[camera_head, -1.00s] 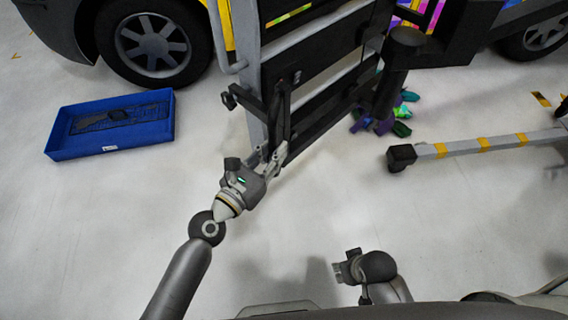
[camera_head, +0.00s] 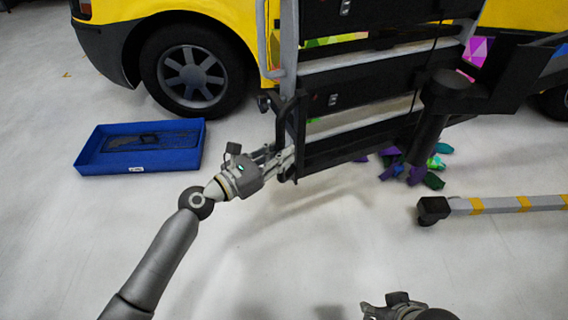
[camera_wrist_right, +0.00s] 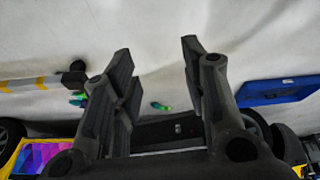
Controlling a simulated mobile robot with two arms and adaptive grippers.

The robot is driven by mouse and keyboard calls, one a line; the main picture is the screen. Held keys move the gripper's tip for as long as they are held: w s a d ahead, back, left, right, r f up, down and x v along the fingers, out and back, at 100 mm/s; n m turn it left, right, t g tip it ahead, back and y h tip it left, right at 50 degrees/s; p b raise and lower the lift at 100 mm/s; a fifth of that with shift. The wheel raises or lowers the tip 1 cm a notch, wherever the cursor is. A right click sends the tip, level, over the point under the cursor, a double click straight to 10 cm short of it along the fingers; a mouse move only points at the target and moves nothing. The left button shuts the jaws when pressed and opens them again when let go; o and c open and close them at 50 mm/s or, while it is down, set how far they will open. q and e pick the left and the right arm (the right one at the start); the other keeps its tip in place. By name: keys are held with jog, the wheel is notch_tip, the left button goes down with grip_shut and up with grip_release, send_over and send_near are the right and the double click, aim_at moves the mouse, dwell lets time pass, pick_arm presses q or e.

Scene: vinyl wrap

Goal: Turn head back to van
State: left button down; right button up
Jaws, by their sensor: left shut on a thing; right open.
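My left gripper (camera_head: 286,158) is shut on the black handle (camera_head: 288,118) at the rack's left edge. My right gripper (camera_head: 392,306) is at the bottom edge of the head view, partly cut off. In the right wrist view its two fingers (camera_wrist_right: 158,68) are apart with nothing between them.
A blue tray (camera_head: 90,150) with a dark flat item lies on the floor at left. Several colourful crumpled pieces (camera_head: 420,172) lie by the rack's right foot. A grey bar with yellow bands (camera_head: 500,204) lies at right. The lower floor is mostly clear.

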pick_arm(q)
jog(key=shift+w+a+r, duration=0.1)
jog(key=shift+w+a, duration=0.2)
jog(key=shift+w, duration=0.45)
pick_arm(e)
jog(key=shift+w+a+r+t, duration=0.2)
jog(key=shift+w+t, duration=0.15)
jog(key=shift+w, duration=0.35)
jog(key=shift+w+a+r+t, duration=0.2)
jog(key=shift+w+t, duration=0.15)
jog(key=shift+w, duration=0.3)
pick_arm(q)
jog(key=c, duration=1.3)
grip_release()
jog(key=v, duration=1.2)
jog(key=shift+s, duration=0.1)
